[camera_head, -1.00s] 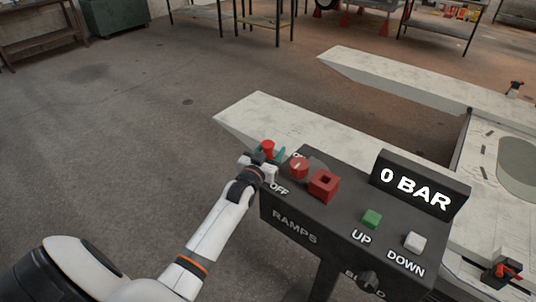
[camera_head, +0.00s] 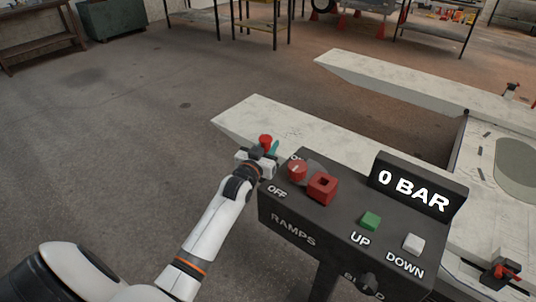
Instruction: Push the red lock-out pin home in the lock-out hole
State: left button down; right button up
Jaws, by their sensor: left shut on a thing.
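The red lock-out pin (camera_head: 265,140) is in my left gripper (camera_head: 267,150), which is shut on it. The pin's red head stands up above the fingers, and its lower part is hidden. A teal piece shows beside the head. The gripper is at the left end of the dark control panel (camera_head: 290,222), apart from the red square block with the lock-out hole (camera_head: 322,187), which lies to its right and lower in the picture. The hole looks empty. My right gripper is not in view.
A round red knob (camera_head: 297,170) marked OFF stands between the gripper and the block. A green UP button (camera_head: 371,221), a white DOWN button (camera_head: 413,243) and a display reading 0 BAR (camera_head: 412,188) are further right. A pale ramp (camera_head: 265,120) lies behind the panel.

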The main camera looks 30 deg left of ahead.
pick_arm(q)
jog(key=r, duration=0.6)
jog(key=shift+d+r, duration=0.2)
jog(key=shift+r, duration=0.15)
jog(key=s+d+r+m+h+p, duration=0.1)
jog(key=d+r+m+h+p, duration=0.1)
jog(key=d, duration=0.7)
jog(key=d+r+m+g+h+p, duration=0.1)
jog(key=d+r+m+h+p, duration=0.1)
jog(key=d+r+m+h, duration=0.2)
jog(key=d+r+h, duration=0.1)
jog(key=d+h, duration=0.2)
jog(key=d, duration=0.3)
jog(key=shift+s+d+r, duration=0.3)
jog(key=shift+s+r, duration=0.05)
jog(key=shift+r, duration=0.05)
